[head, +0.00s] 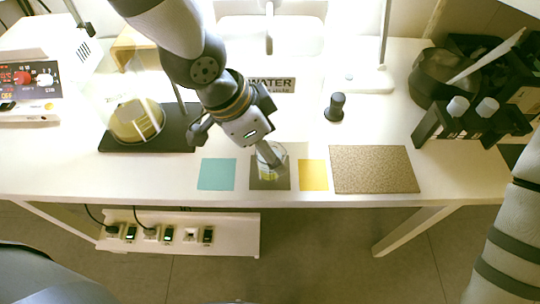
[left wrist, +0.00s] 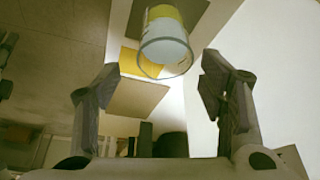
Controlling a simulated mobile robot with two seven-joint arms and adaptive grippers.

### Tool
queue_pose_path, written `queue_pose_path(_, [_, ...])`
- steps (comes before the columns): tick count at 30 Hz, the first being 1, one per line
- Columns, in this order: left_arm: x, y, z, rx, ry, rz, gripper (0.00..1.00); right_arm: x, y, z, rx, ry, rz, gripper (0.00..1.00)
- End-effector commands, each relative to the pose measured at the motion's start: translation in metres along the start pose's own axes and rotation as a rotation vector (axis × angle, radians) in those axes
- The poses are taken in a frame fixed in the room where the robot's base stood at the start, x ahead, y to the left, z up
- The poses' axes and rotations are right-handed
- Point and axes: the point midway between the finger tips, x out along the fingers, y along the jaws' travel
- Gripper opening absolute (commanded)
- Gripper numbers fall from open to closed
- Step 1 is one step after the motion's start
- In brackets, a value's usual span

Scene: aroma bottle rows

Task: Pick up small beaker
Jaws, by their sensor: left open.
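The small beaker (head: 266,173) is clear glass with something yellow showing in or through it. It stands on the grey square mat (head: 283,184) near the table's front edge, between a teal and a yellow square. My left gripper (head: 262,151) is above and at the beaker, its finger hiding part of it. In the left wrist view, the small beaker (left wrist: 165,52) shows beyond the open fingers of my left gripper (left wrist: 160,82), roughly midway between them, and I see no contact. My right gripper is out of view.
A teal square (head: 216,174), a yellow square (head: 313,175) and a speckled brown board (head: 374,169) lie along the front edge. A larger flask (head: 137,121) with yellow liquid stands at left.

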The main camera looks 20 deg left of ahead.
Motion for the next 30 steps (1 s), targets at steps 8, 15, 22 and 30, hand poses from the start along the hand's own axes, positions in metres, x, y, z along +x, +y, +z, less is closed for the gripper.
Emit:
queue_pose_path(8, [0.050,-0.003,0.012,-0.006,-0.009,0.009,0.64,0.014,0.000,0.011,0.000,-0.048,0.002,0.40])
queue_pose_path(15, [0.066,-0.004,0.008,-0.005,0.001,0.001,0.64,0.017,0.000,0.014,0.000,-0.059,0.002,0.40])
queue_pose_path(22, [0.064,-0.004,0.008,-0.005,0.001,-0.001,0.39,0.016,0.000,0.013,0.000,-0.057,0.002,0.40])
queue_pose_path(30, [0.064,-0.004,0.008,-0.005,0.001,0.000,0.08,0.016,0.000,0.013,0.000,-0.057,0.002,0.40])
